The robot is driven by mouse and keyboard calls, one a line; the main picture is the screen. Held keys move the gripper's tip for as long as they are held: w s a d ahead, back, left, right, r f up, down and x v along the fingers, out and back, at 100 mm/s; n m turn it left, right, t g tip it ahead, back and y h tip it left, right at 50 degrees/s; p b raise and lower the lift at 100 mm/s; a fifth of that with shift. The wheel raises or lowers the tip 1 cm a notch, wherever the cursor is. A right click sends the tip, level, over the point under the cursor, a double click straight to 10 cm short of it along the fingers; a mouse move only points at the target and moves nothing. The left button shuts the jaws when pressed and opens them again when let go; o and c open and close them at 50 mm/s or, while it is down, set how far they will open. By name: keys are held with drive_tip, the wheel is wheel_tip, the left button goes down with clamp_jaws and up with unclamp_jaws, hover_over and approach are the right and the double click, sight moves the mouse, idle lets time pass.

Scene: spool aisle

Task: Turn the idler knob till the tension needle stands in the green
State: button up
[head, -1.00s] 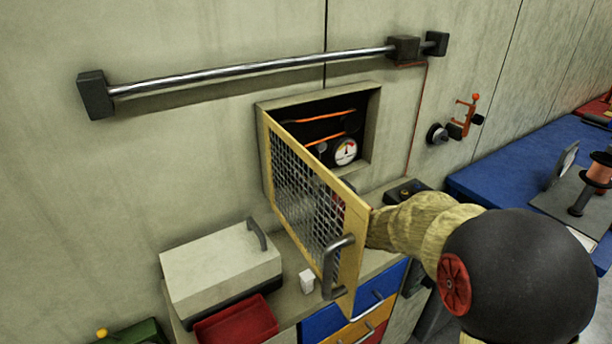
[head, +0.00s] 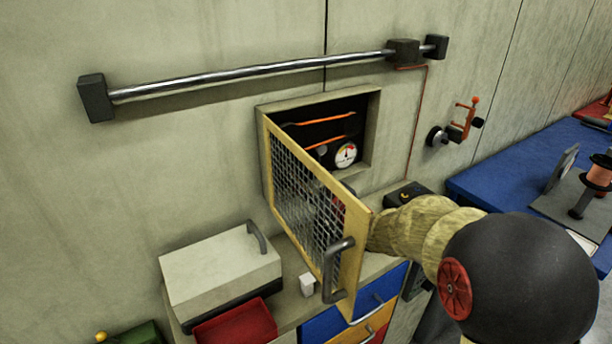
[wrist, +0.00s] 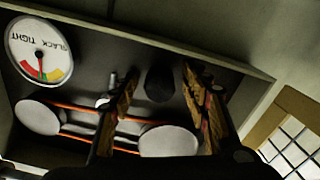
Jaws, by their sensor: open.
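The tension dial (head: 345,154) sits inside an open wall box; in the wrist view the dial (wrist: 38,50) appears upside down, marked SLACK and TIGHT. Its needle points to the coloured band, at or close to the green; the exact spot is hard to tell. A dark rounded knob (wrist: 160,85), seemingly the idler knob, is between the two fingers of my gripper (wrist: 160,74). The fingers are open, with gaps on both sides of it. In the head view my gripper is largely hidden behind the mesh door (head: 352,260).
The yellow-framed door stands open beside my arm. An orange belt (wrist: 75,137) runs round pale rollers (wrist: 168,140) in the box. A metal rail (head: 250,76) crosses the wall above. Below are a white-lidded case (head: 220,265), a red tray (head: 235,325) and drawers.

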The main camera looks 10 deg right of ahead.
drive_tip(key=shift+s, duration=0.1)
drive_tip(key=v, duration=1.2)
